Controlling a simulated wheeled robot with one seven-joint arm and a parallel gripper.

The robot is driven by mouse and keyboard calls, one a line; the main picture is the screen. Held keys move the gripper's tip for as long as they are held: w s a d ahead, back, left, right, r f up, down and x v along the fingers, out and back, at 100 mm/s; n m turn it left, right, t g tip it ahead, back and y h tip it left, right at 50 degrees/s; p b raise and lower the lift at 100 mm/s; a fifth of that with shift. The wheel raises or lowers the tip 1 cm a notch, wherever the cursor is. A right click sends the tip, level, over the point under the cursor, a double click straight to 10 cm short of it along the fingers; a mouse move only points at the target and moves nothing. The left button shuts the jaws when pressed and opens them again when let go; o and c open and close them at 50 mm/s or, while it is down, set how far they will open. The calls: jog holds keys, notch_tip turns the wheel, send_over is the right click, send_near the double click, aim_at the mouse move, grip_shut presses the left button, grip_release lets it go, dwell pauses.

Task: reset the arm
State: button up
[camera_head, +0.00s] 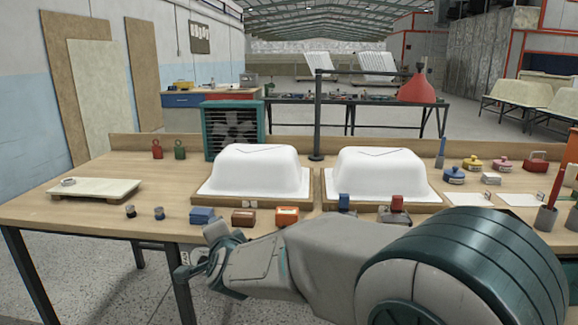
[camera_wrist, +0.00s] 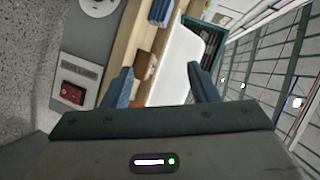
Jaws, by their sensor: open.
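My arm reaches across the lower right of the head view, and my gripper (camera_head: 203,262) is at its left end, low in front of the table's front edge. In the wrist view my gripper (camera_wrist: 162,82) shows two blue-grey fingers spread apart with nothing held between them. Beyond the fingers are a white tub shell (camera_wrist: 182,65), a brown block (camera_wrist: 145,65) and a blue block (camera_wrist: 160,12), seen tilted. The fingertips are hard to make out in the head view.
Two white tub shells (camera_head: 260,172) (camera_head: 375,175) sit on the wooden table (camera_head: 105,212). Small blocks line its front edge, including a blue block (camera_head: 202,215) near my gripper. A red switch (camera_wrist: 73,93) shows in the wrist view.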

jog(key=s+d+r+n+g+p, duration=0.35)
jog(key=d+r+p, duration=0.3)
jog(key=d, duration=0.25)
jog(key=s+d+r+n+g+h+p, duration=0.2)
jog(key=s+d+p, duration=0.4)
jog(key=s+d, duration=0.4)
jog(key=s+d+r+n+g+h+p, duration=0.3)
jog(key=s+d+p, duration=0.4)
jog(key=s+d, duration=0.4)
jog(key=s+r+n+g, duration=0.1)
jog(key=g, duration=0.1)
jog(key=shift+s+d+r+g, duration=0.2)
jog(key=shift+s+d+g, duration=0.05)
jog(key=shift+s+g, duration=0.1)
